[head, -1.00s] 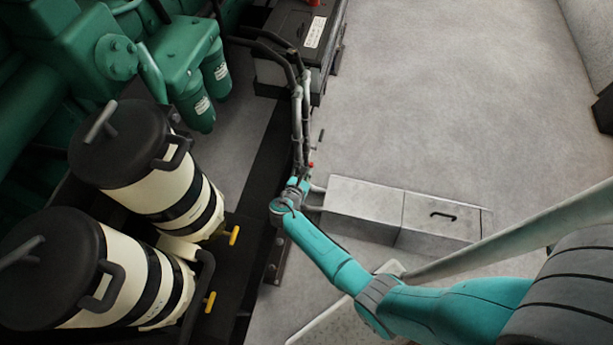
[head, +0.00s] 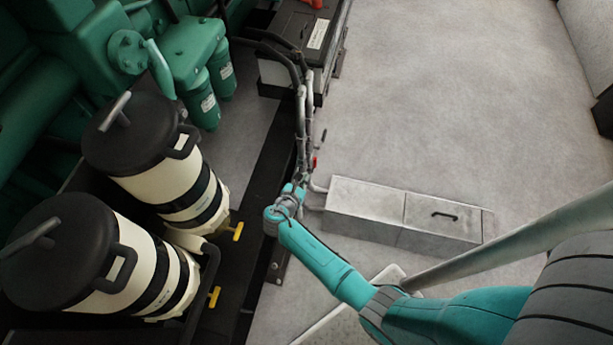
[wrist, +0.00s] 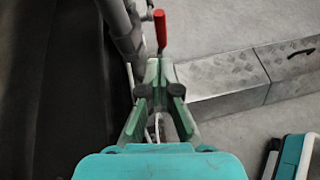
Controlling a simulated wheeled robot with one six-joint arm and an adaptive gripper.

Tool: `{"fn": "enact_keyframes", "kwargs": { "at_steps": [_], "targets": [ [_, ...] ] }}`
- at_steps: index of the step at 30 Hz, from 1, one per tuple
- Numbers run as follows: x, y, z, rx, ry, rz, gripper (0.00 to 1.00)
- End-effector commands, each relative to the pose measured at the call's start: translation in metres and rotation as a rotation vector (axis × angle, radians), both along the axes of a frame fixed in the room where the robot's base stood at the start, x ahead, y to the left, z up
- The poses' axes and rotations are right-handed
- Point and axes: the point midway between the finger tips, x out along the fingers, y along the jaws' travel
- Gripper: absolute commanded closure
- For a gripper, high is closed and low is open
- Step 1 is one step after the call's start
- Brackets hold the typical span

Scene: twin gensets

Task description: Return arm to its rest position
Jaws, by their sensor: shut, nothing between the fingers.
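My teal arm (head: 325,265) reaches from the lower right to the middle of the head view, with its wrist beside the grey pipes. My gripper (wrist: 156,68) shows green fingers with dark round pads in the wrist view; it is shut and empty. In the head view my wrist mostly hides the gripper. A red lever handle (wrist: 160,28) stands just beyond the fingertips in the wrist view, on or beside a grey pipe (wrist: 122,28). It also shows as a small red spot (head: 315,162) in the head view. I see no contact between handle and fingers.
Two cream canisters with black lids (head: 130,130) and yellow levers (head: 238,231) stand at left. Green engine parts (head: 190,60) and a black battery box (head: 300,40) lie behind. A metal checker-plate box (head: 365,207) sits right of my wrist. Grey floor (head: 440,100) is open beyond.

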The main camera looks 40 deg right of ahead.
Motion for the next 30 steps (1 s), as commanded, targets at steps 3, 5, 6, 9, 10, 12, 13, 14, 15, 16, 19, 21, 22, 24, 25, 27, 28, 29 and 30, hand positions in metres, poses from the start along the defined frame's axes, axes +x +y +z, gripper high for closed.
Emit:
{"fn": "enact_keyframes", "kwargs": {
  "at_steps": [3, 5, 6, 9, 10, 12, 13, 14, 15, 16, 19, 21, 22, 24, 25, 27, 28, 29, 30],
  "targets": [
    [-0.008, 0.015, 0.015, 0.002, -0.002, 0.005, 1.0],
    [-0.012, 0.022, 0.023, 0.0, -0.003, 0.003, 1.0],
    [-0.014, 0.026, 0.027, 0.001, -0.002, 0.004, 1.0],
    [-0.019, 0.035, 0.037, 0.001, -0.001, 0.003, 1.0],
    [-0.021, 0.037, 0.039, 0.001, -0.001, 0.003, 1.0],
    [-0.022, 0.041, 0.043, 0.001, -0.002, 0.002, 1.0],
    [-0.023, 0.042, 0.045, 0.001, -0.002, 0.001, 1.0],
    [-0.024, 0.043, 0.046, 0.0, 0.0, 0.001, 1.0],
    [-0.024, 0.043, 0.047, 0.0, 0.0, 0.001, 1.0],
    [-0.025, 0.044, 0.047, 0.0, 0.0, 0.001, 1.0],
    [-0.025, 0.045, 0.048, 0.0, 0.001, 0.0, 1.0],
    [-0.025, 0.045, 0.048, 0.0, 0.001, 0.0, 1.0],
    [-0.025, 0.045, 0.048, 0.0, 0.0, 0.0, 1.0],
    [-0.026, 0.044, 0.047, 0.004, -0.002, 0.001, 1.0],
    [-0.028, 0.044, 0.046, 0.011, -0.004, 0.0, 1.0],
    [-0.036, 0.042, 0.04, 0.04, -0.018, 0.003, 1.0],
    [-0.041, 0.041, 0.036, 0.06, -0.027, 0.003, 1.0],
    [-0.048, 0.04, 0.032, 0.086, -0.04, 0.004, 1.0],
    [-0.057, 0.04, 0.026, 0.127, -0.062, 0.004, 1.0]
  ]
}}
